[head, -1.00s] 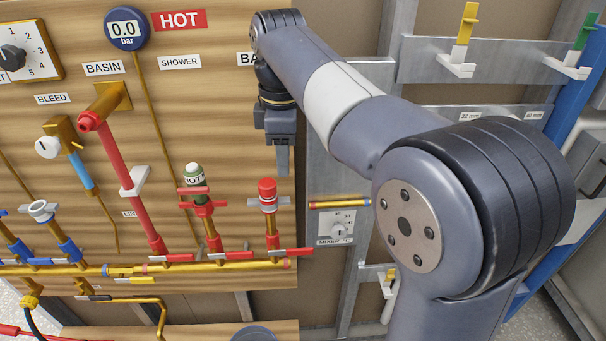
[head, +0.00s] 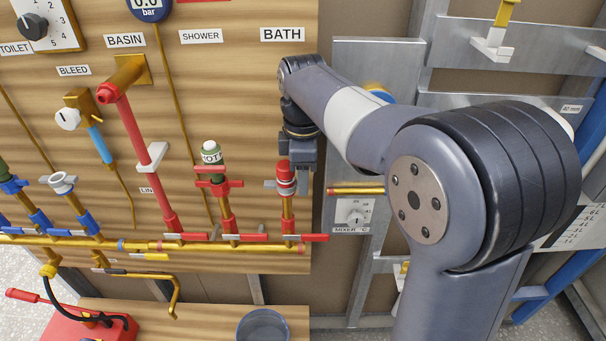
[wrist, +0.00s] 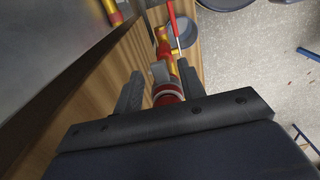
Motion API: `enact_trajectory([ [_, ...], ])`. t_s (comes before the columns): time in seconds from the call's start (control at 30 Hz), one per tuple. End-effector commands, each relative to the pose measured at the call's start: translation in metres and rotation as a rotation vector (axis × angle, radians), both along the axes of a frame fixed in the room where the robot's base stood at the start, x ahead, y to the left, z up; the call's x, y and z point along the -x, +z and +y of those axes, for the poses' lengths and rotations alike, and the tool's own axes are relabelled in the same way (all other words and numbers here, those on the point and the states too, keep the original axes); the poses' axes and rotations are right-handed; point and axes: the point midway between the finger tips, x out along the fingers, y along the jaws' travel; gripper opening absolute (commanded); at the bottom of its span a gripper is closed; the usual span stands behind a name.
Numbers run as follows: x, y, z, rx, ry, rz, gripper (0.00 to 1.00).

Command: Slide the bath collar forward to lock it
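The bath collar (head: 286,187) is a red-capped fitting with a pale ring. It stands upright on the rightmost brass riser, below the BATH label (head: 283,34). My gripper (head: 293,183) is at its right and back in the head view, overlapping it. In the wrist view my gripper (wrist: 160,70) is open, with one dark finger on each side of the red fitting (wrist: 167,96). A gap shows at the left finger; the right finger is very close, and contact cannot be told. A grey tab (wrist: 160,72) shows beyond the pale ring.
A brass manifold (head: 200,246) with red levers runs below. A mixer box (head: 353,213) with brass pipes is at the right. A grey bucket (head: 263,325) stands below. The wooden panel behind is close.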

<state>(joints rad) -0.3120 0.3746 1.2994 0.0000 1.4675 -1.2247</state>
Motion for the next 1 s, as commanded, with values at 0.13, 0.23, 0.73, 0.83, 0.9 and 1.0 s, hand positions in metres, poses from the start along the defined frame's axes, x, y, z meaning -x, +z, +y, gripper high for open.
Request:
enact_trajectory([
  [0.13, 0.0001, -0.0006, 0.0, 0.0, 0.0, 0.0, 0.38],
  [0.23, 0.0001, -0.0005, 0.0, 0.0, 0.0, 0.0, 0.37],
  [0.73, 0.0002, -0.0001, 0.0, 0.0, 0.0, 0.0, 0.0],
  [0.83, 0.0002, -0.0001, 0.0, 0.0, 0.0, 0.001, 0.0],
  [0.9, 0.0003, -0.0001, 0.0, 0.0, 0.0, 0.001, 0.0],
  [1.0, 0.0003, -0.0001, 0.0, 0.0, 0.0, 0.001, 0.0],
])
